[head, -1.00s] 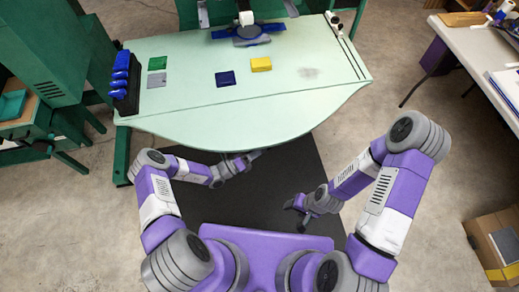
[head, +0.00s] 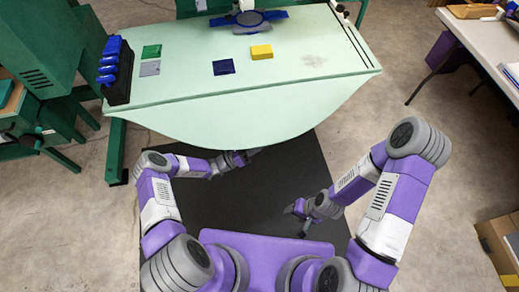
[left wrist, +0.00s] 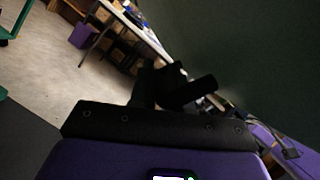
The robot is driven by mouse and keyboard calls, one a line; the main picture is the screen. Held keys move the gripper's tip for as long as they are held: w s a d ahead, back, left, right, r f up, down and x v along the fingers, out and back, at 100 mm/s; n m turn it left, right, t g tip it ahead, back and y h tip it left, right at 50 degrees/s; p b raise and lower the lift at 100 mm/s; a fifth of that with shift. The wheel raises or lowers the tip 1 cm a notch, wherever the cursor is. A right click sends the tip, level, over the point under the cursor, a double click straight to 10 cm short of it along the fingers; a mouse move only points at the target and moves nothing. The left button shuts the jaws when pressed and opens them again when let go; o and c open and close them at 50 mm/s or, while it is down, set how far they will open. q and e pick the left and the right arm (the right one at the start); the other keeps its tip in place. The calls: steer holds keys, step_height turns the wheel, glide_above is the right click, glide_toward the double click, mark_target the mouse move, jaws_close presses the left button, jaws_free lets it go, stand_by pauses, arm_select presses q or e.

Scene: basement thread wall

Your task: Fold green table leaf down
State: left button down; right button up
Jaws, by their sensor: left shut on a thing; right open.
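The green table leaf (head: 235,122) is the pale green curved flap along the table's near side, level with the top and meeting it at a straight seam. My left gripper (head: 247,155) is low at the leaf's curved front edge, partly hidden under it. In the left wrist view, the leaf's dark underside (left wrist: 250,50) fills the upper right, and a dark cylindrical bar (left wrist: 190,94) shows at my left gripper. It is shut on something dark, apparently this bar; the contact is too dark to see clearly. My right gripper (head: 299,212) is open and empty, lower and right, clear of the leaf.
The table top (head: 200,85) carries a black rack with blue bins (head: 113,72), a blue block (head: 223,67), a yellow block (head: 262,52) and a blue-grey fixture (head: 250,22). A white table (head: 480,40) and cardboard box (head: 500,245) stand right. Dark mat (head: 280,180) lies below.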

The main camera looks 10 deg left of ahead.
arm_select(q)
steer(key=shift+w+a+f+m+g+h, duration=0.2)
steer(key=shift+w+f+m, duration=0.25)
steer(key=shift+f, duration=0.3)
steer(key=shift+w+a+f+m+g+h, duration=0.15)
steer(key=shift+w+f+m, duration=0.2)
steer(key=shift+w+f, duration=0.3)
steer(key=shift+w+a+f+m+g+h, duration=0.15)
steer(key=shift+w+f+m, duration=0.25)
steer(key=shift+f, duration=0.4)
arm_select(e)
steer(key=shift+f, duration=0.5)
arm_select(q)
steer(key=shift+a, duration=0.1)
